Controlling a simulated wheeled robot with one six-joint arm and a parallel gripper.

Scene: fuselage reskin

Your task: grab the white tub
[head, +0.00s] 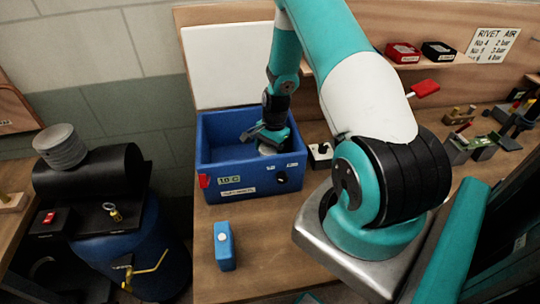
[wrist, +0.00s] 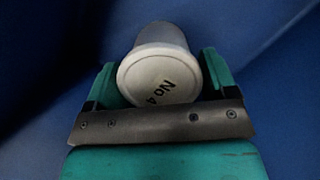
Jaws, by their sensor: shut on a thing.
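The white tub (wrist: 160,75) is a small round pot whose pale lid is marked "No 4", partly cut off by the gripper in the wrist view. My gripper (wrist: 160,90) is shut on it, with a green finger on each side. In the head view my gripper (head: 266,140) is down inside the blue bin (head: 250,183), and a pale bit of the tub (head: 267,149) shows just below it. The bin's front wall hides the tub's lower part, so I cannot tell whether it touches the floor.
The bin's blue walls surround my gripper. A blue box (head: 224,246) stands on the bench in front of the bin. A black and white object (head: 320,154) is just right of the bin. A white panel (head: 232,64) stands behind. Tools and parts lie at the far right.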

